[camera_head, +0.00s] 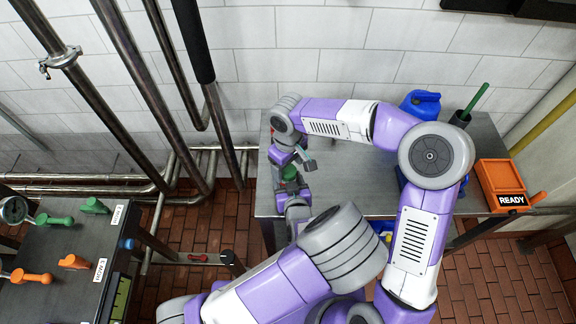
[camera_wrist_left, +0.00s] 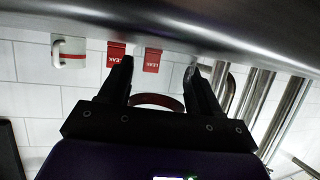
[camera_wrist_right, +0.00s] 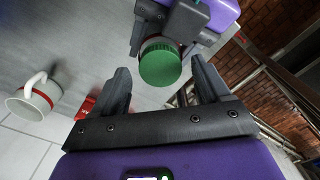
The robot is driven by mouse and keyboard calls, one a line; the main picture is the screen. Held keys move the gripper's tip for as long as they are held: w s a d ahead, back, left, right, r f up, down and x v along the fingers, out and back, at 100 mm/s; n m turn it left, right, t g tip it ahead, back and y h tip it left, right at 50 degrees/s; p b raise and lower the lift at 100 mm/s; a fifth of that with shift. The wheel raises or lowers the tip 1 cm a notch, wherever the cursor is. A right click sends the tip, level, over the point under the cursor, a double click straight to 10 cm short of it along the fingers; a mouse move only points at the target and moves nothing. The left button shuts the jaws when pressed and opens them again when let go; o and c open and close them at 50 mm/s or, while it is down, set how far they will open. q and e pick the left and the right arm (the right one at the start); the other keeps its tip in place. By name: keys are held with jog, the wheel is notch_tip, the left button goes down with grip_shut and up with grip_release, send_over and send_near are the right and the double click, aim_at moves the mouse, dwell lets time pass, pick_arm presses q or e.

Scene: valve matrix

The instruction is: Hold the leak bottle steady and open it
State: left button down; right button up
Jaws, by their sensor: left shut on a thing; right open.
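The leak bottle has a green cap (camera_head: 290,172) that shows by the table's left end in the head view. In the right wrist view the green cap (camera_wrist_right: 160,66) faces the camera, with little of the body visible behind it. My left gripper (camera_head: 291,188) is shut on the bottle from the near side. In the left wrist view a brown curved part of the bottle (camera_wrist_left: 157,101) shows between its fingers. My right gripper (camera_head: 306,160) is open close to the cap, which appears between and beyond its fingers, apart from them.
A white mug (camera_wrist_right: 35,97) and red LEAK tags (camera_wrist_left: 117,55) are close by on the table. A blue jug (camera_head: 421,104), a dark cup (camera_head: 460,119) with a green-handled tool and an orange READY box (camera_head: 503,180) stand right. A valve panel (camera_head: 60,240) stands left.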

notch_tip(320, 180, up, 4)
jog(key=shift+f, duration=0.15)
jog(key=shift+c, duration=0.3)
jog(key=r+m, duration=0.1)
jog(key=m, duration=0.3)
jog(key=shift+r+m, duration=0.3)
jog(key=shift+r, duration=0.1)
jog(key=m, duration=0.2)
jog(key=r+m, duration=0.1)
jog(key=m, duration=0.1)
jog(key=shift+r, duration=0.2)
jog(key=shift+f, duration=3.95)
jog(key=c, duration=1.1)
jog(key=n, duration=0.9)
jog(key=shift+r+n, duration=0.1)
jog(key=shift+n, duration=0.3)
